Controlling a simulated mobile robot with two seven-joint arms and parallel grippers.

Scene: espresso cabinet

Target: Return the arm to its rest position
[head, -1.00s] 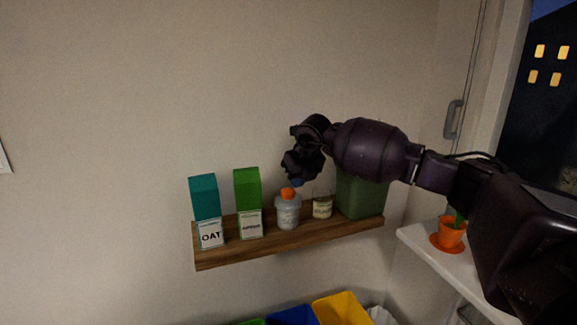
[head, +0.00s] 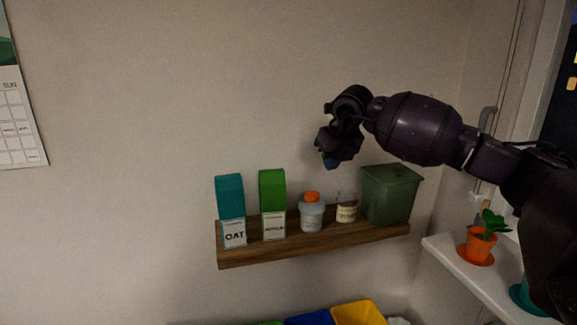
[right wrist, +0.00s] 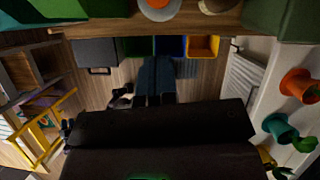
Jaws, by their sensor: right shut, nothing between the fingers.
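My right gripper (head: 330,163) hangs in the air above the wall shelf (head: 300,246), over the gap between the orange-capped bottle (head: 312,216) and the labelled jar (head: 347,211). It is shut and empty, pointing down and apart from the shelf items. My right arm comes in from the right side of the head view. In the right wrist view the shelf edge (right wrist: 180,24) crosses the top, and the dark gripper body covers the lower middle. My left gripper is not in the head view.
On the shelf stand a teal OAT carton (head: 231,205), a green carton (head: 272,200) and a green lidded bin (head: 389,195). A potted plant (head: 478,243) stands on the white sill (head: 490,282). Coloured bins, including a yellow one (head: 357,313), lie below. The wall above the shelf is clear.

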